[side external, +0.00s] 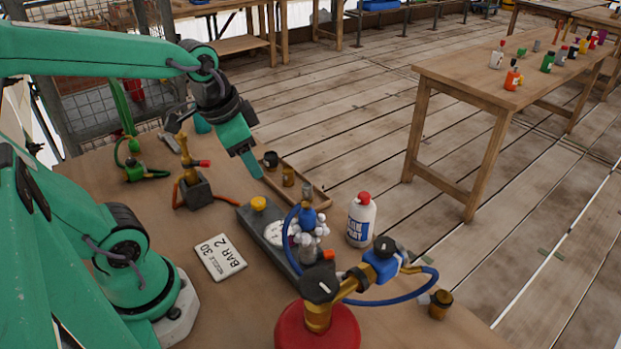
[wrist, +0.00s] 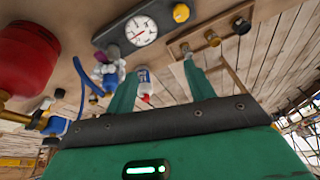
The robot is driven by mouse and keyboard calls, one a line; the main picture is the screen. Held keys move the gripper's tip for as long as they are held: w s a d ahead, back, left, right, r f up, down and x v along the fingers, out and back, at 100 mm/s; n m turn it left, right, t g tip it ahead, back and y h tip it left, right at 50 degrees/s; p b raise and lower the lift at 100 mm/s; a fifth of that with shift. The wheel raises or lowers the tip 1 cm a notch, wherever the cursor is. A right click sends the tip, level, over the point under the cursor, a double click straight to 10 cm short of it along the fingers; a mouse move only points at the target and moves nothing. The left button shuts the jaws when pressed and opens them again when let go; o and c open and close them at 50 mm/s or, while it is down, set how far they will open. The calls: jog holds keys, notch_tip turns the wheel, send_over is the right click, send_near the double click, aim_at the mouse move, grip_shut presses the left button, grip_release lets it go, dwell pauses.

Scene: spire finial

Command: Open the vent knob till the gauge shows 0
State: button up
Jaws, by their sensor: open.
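A dark panel (side external: 246,222) on the bench carries a yellow knob (side external: 258,203) and a white round gauge (side external: 274,232), partly hidden behind a blue-topped fitting (side external: 307,217). In the wrist view the gauge (wrist: 138,31) shows a red needle, but its reading is too small to tell. The yellow knob (wrist: 181,13) is beside it, near the top edge. My gripper (side external: 253,170) is above the bench, behind the knob and near the wooden tray. It is open and empty, apart from the knob. Its two green fingers also show in the wrist view (wrist: 161,72).
A wooden tray (side external: 318,195) holds small fittings. A white bottle (side external: 361,222) with a red cap stands right of the panel. A red tank (side external: 318,332) with a blue hose is in front. A brass fitting (side external: 186,150) stands left.

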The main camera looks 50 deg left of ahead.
aim_at(258, 201)
jog(key=shift+w+a+f+m+g, duration=0.7)
jog(key=shift+a+f+m, duration=0.4)
jog(key=shift+f, duration=0.45)
jog(key=shift+w+a+f+m+g, duration=0.55)
jog(key=shift+w+a+f+m, duration=0.3)
jog(key=shift+a+f, duration=0.6)
jog(key=shift+w+a+f+m+g, duration=0.65)
jog(key=shift+a+f+m, duration=0.4)
jog(key=shift+f, duration=0.65)
jog(key=shift+d+f, duration=0.1)
jog(key=shift+f, duration=0.05)
jog(key=shift+f, duration=3.75)
jog(key=c, duration=1)
